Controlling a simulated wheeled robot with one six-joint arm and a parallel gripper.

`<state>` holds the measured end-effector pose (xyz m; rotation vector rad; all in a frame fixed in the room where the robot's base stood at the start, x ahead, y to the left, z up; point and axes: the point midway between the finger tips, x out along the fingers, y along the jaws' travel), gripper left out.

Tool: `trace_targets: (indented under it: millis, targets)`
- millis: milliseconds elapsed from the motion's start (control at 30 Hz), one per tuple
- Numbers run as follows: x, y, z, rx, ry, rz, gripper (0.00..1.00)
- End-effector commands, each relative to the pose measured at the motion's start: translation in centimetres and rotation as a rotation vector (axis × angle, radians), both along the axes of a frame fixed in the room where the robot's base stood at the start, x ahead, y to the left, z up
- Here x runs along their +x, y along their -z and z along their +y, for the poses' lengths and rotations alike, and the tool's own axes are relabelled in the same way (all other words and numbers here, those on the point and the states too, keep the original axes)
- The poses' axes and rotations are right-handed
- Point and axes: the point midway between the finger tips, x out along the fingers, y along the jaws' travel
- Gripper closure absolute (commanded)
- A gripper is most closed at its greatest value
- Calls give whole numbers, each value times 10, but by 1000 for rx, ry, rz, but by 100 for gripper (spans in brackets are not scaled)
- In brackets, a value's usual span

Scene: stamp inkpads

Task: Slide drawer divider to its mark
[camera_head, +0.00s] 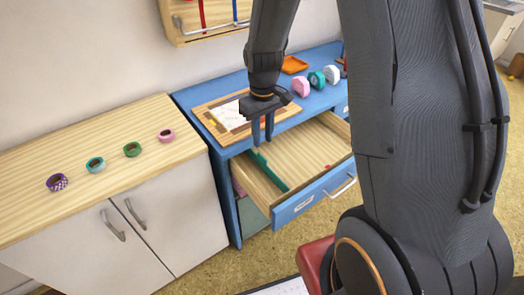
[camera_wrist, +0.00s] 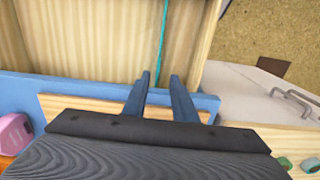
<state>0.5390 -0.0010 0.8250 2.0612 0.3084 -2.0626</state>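The drawer (camera_head: 312,196) stands pulled out from the blue cabinet. The thin green divider (camera_head: 268,170) stands inside it near the left wall, running front to back; the wrist view shows it as a teal strip (camera_wrist: 162,42). A small red mark (camera_head: 327,167) lies in the drawer to the right of the divider. My gripper (camera_head: 263,141) points down over the back end of the divider, its fingers apart and empty. In the wrist view the fingertips (camera_wrist: 160,77) lie on either side of the divider's line. I cannot tell how high above it they are.
A wooden board with paper (camera_head: 226,115) lies on the blue cabinet top (camera_head: 186,96), left of my arm. An orange tray (camera_head: 294,65) and several coloured stamp pieces stand behind. Several small rings sit on the wooden counter (camera_head: 90,150) at left.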

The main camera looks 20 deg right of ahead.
Motion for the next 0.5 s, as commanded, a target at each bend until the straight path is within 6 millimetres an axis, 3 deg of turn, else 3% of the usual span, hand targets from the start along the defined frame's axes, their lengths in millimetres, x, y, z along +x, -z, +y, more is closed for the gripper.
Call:
trace_targets:
  millis: [267,500]
  targets:
    - [8,22,0,0,-19,2,75]
    - [7,57,0,0,-18,3,75]
